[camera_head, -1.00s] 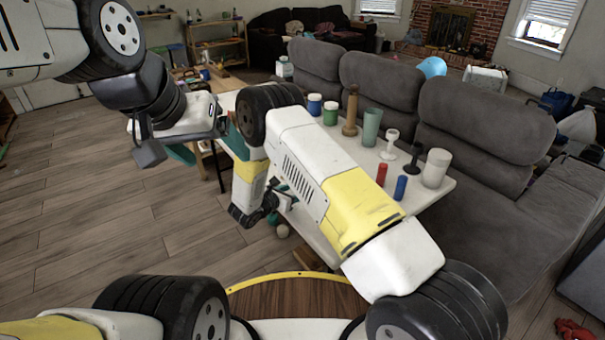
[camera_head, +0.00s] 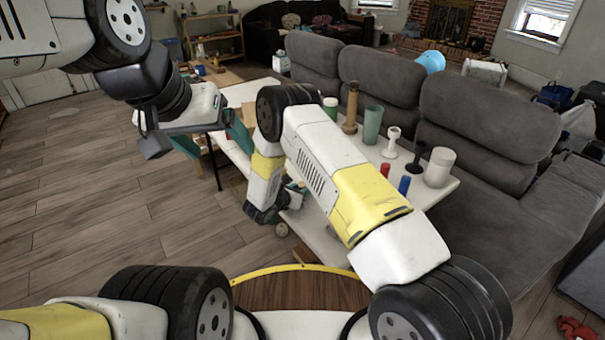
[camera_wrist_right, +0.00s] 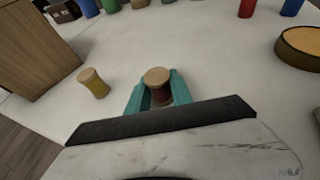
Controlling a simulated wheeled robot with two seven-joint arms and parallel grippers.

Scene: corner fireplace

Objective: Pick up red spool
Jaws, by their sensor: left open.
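The red spool (camera_wrist_right: 157,88), with pale wooden ends and dark red thread, stands on the white table between the two teal fingers of my right gripper (camera_wrist_right: 158,92) in the right wrist view. The fingers lie close against both its sides. In the head view my right arm hides the spool and most of that gripper. My left gripper (camera_head: 212,140) is open and empty, held in the air at the left of the table in the head view.
A yellow spool (camera_wrist_right: 93,83) stands just left of my right gripper. A wooden box (camera_wrist_right: 36,48) is at the left and a round container (camera_wrist_right: 301,46) at the right. A red cylinder (camera_head: 385,170) and a blue cylinder (camera_head: 404,185) stand near the grey sofa (camera_head: 475,115).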

